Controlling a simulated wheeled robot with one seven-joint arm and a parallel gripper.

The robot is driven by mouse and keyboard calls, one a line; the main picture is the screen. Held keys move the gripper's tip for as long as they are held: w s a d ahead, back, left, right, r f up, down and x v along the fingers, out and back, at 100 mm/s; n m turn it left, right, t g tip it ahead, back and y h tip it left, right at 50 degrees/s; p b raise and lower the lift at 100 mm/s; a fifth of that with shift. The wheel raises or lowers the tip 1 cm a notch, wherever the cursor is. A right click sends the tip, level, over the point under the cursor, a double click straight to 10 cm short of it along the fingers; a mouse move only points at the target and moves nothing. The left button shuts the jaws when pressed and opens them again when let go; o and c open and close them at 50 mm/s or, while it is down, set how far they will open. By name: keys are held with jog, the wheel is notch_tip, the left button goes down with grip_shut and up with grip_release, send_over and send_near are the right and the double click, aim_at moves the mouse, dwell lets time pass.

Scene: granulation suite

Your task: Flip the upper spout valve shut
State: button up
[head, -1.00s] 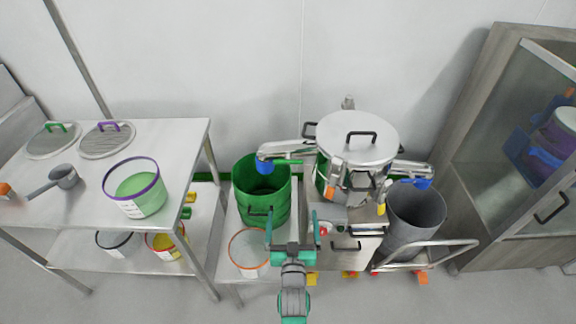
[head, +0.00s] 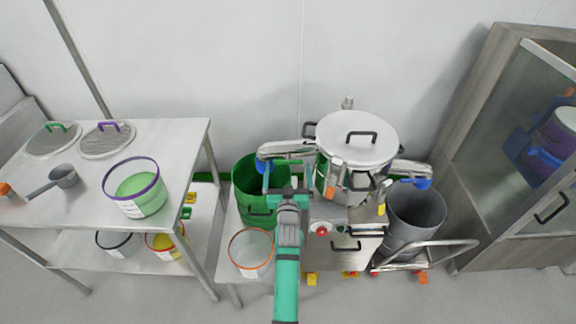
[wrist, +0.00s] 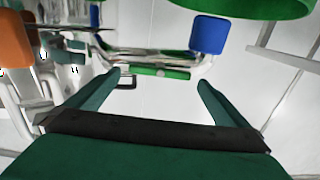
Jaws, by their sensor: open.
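The upper spout (head: 288,150) is a silver arm reaching left from the steel vessel (head: 357,138), with a blue end (head: 262,164) over the green bin. A green valve lever lies along this spout; in the head view my gripper partly covers it. In the wrist view the green lever (wrist: 165,72) runs along the silver pipe, just beyond and between my fingertips, and the blue end (wrist: 208,35) is to its right. My gripper (head: 288,172) is open and empty, above the green bin's right side; I cannot tell whether it touches the lever. Its fingers also show in the wrist view (wrist: 159,80).
The green bin (head: 245,205) stands under the upper spout. A second spout with a blue end (head: 423,183) is above the grey bin (head: 415,215) at right. A clear bucket (head: 250,252) sits front left. A steel table (head: 185,150) is at left, a cabinet (head: 500,170) at right.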

aim_at(288, 159)
jog(key=shift+w, duration=1.45)
jog(key=c, duration=0.9)
jog(key=shift+c, duration=0.2)
